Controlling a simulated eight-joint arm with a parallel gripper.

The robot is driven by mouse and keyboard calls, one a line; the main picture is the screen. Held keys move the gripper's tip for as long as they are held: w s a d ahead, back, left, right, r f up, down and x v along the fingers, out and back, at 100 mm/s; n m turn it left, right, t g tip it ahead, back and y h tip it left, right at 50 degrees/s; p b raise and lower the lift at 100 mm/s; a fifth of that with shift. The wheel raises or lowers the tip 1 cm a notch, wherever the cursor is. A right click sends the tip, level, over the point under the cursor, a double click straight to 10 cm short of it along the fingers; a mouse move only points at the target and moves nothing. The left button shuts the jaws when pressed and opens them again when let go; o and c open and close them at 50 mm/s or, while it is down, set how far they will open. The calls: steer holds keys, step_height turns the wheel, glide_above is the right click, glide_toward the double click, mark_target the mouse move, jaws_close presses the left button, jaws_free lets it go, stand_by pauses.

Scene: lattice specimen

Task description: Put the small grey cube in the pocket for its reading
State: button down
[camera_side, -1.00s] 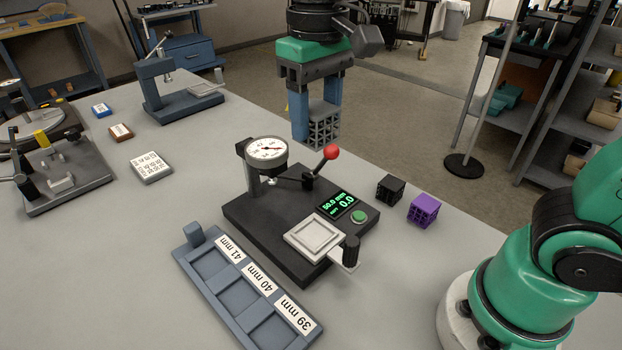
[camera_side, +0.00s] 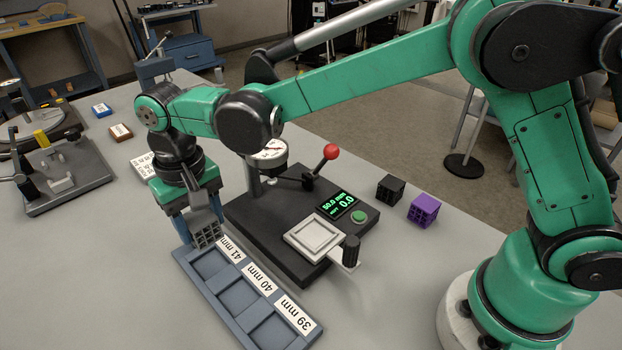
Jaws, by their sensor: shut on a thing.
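The small grey cube (camera_side: 206,236) is an open lattice block. My gripper (camera_side: 201,229) is shut on it, with blue fingers pointing down. It holds the cube at the far left end of the blue-grey tray (camera_side: 238,328), beside the 41 mm label (camera_side: 231,248) and in front of the tray's end block. I cannot tell the cube's height over the tray. The tray has three square pockets, marked 41 mm, 40 mm (camera_side: 262,279) and 39 mm (camera_side: 293,314); all that I see of them is empty.
The black gauge stand (camera_side: 285,255) stands right of the tray; its display (camera_side: 337,204) shows 50.0 mm and 0.0. Its pale plate (camera_side: 314,238) is empty. A black cube (camera_side: 390,189) and a purple cube (camera_side: 424,210) lie further right. The table left of the tray is clear.

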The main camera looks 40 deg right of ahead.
mark_target(211, 265)
steer(key=shift+a+f, duration=0.4)
steer(key=shift+f, duration=2.6)
jaws_free()
steer(key=shift+r, duration=0.15)
steer(key=shift+r, duration=2.35)
